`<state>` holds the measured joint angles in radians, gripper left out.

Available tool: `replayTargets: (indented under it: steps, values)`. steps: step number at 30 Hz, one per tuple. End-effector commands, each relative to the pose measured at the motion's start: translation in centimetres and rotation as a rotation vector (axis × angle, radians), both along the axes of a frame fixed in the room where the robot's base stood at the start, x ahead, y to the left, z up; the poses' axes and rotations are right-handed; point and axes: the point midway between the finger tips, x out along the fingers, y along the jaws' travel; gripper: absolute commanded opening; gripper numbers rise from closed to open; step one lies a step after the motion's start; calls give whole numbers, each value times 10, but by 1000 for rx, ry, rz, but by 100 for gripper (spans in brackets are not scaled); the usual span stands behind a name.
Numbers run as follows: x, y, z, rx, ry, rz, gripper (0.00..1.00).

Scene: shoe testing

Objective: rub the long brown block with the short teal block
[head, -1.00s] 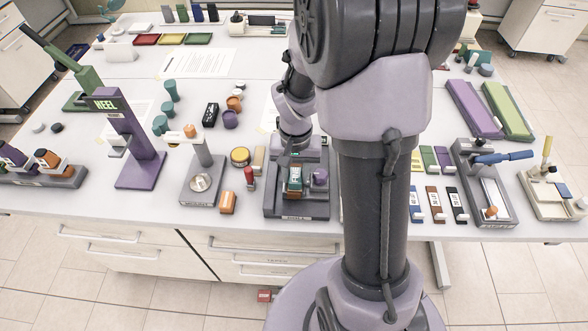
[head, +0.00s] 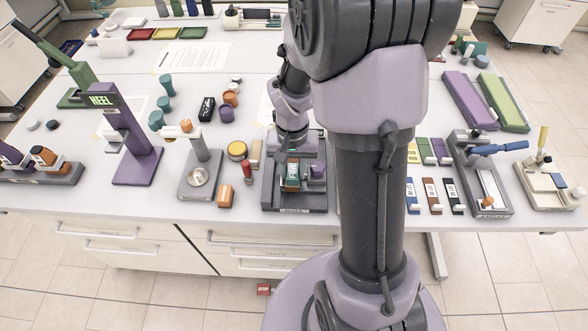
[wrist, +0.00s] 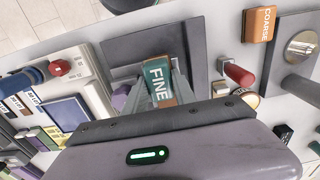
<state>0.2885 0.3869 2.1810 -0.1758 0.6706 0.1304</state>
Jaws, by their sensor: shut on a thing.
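The short teal block (wrist: 157,82), marked FINE, is between the fingers of my gripper (wrist: 160,92) in the wrist view. My gripper is shut on it. In the head view the teal block (head: 291,176) is over the dark grey stand (head: 295,208), below my gripper (head: 291,162). Brown shows at both ends of the teal block in the wrist view. I cannot tell whether this is the long brown block beneath it or part of the held block. Contact under the teal block is hidden.
A purple knob (head: 318,170) stands right of the teal block. A red-handled tool (head: 247,170) and an orange block (head: 226,196) marked COARSE are to the left. A grey weighing stand (head: 200,180) is farther left.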

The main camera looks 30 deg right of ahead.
Motion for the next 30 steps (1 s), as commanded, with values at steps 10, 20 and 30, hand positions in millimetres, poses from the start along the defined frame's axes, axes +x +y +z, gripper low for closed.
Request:
replayTargets:
  steps: [10, 20, 30]
  values:
    - [6, 1, 45, -1, -1, 3, 0]
    - [12, 3, 75, -1, -1, 4, 0]
    - [14, 3, 82, 0, 0, 4, 0]
